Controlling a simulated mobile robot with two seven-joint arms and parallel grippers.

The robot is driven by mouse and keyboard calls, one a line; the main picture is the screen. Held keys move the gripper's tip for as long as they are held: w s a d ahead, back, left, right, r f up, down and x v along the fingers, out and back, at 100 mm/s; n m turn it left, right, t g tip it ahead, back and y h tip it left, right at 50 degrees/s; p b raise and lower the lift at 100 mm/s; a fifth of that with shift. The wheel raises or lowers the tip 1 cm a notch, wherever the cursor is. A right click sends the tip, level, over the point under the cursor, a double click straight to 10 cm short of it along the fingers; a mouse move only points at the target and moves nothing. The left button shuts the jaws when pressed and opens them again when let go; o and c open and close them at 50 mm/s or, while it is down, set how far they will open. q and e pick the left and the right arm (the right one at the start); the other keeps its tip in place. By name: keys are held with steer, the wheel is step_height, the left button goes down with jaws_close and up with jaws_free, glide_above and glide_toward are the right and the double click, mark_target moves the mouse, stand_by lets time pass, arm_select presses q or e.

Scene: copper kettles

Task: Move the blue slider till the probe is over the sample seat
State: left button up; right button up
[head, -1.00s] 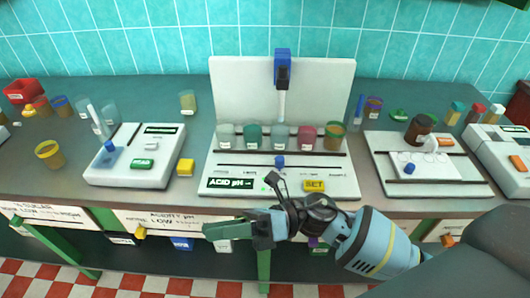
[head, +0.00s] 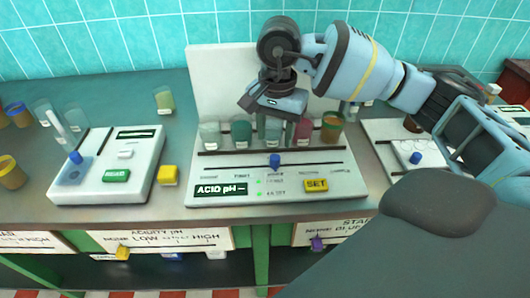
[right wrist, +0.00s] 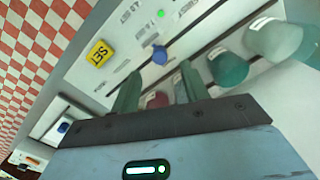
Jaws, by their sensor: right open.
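The ACID pH station (head: 255,195) stands mid-counter with a white back panel (head: 222,75). Its blue slider (head: 275,160) sits on a dark slot near the middle, in front of a row of beakers; it also shows in the right wrist view (right wrist: 160,53). My right gripper (head: 275,118) is above the beaker row, pointing down and behind the slider. In the right wrist view its open fingers (right wrist: 157,82) are apart and empty, with the slider beyond the tips. The probe and its blue carriage are hidden by my right arm. I cannot tell which beaker marks the sample seat.
Beakers with teal (head: 241,132), red (head: 302,130) and brown (head: 332,127) contents stand close to the gripper. A yellow SET button (head: 316,185) is right of the slider. Other instruments stand left (head: 130,140) and right (head: 385,130), each with a blue knob.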

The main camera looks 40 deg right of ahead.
mark_target(275, 157)
steer(key=shift+w+d+r, duration=0.1)
steer(key=shift+d+r, duration=0.1)
steer(key=shift+d, duration=0.1)
steer(key=shift+a+f, duration=0.1)
steer(key=shift+f, duration=3.85)
steer(key=shift+c, duration=0.5)
jaws_close()
